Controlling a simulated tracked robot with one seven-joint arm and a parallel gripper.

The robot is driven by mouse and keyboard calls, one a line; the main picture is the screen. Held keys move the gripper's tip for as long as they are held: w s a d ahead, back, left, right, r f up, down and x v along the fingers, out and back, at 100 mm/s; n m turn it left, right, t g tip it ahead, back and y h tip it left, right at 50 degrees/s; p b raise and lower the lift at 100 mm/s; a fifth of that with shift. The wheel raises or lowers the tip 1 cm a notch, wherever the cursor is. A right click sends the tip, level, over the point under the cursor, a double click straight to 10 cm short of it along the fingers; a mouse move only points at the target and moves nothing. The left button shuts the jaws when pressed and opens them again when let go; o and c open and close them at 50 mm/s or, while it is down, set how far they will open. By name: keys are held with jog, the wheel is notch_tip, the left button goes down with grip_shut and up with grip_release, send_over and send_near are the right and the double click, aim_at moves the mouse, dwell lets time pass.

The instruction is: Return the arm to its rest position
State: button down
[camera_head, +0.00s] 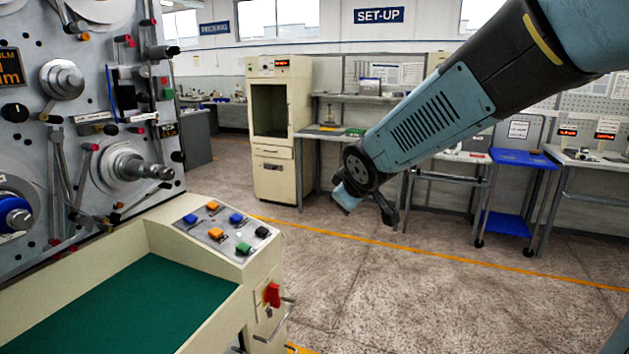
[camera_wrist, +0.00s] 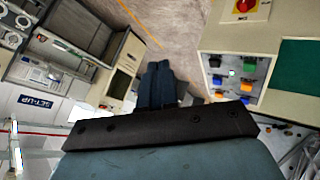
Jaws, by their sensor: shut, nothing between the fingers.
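My arm (camera_head: 440,110) reaches in from the upper right of the head view. It slants down and left, and its wrist end hangs in open air over the floor, right of the button console. In the wrist view my gripper (camera_wrist: 158,72) shows as two dark blue fingers side by side, shut with nothing between them. It touches nothing that I can see. In the head view the fingers are small and partly hidden by the wrist.
The winding machine (camera_head: 20,100) with its spindles stands at left. Its console (camera_head: 262,222) carries several coloured buttons, a red switch (camera_head: 272,294) and a green-lined tray (camera_head: 150,300). A beige cabinet (camera_head: 272,180), workbenches and a blue cart (camera_head: 520,160) stand behind. The floor between is clear.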

jog(key=s+d+r+m+g+h, duration=0.1)
jog(key=s+d+m, duration=0.4)
jog(key=s+d, duration=0.3)
jog(key=s+d+r+m+g+h, duration=0.1)
jog(key=s+d+r+m+g, duration=0.1)
jog(key=s+d+m, duration=0.3)
jog(key=s+d, duration=0.4)
jog(key=s, duration=0.5)
jog(key=shift+r, duration=0.2)
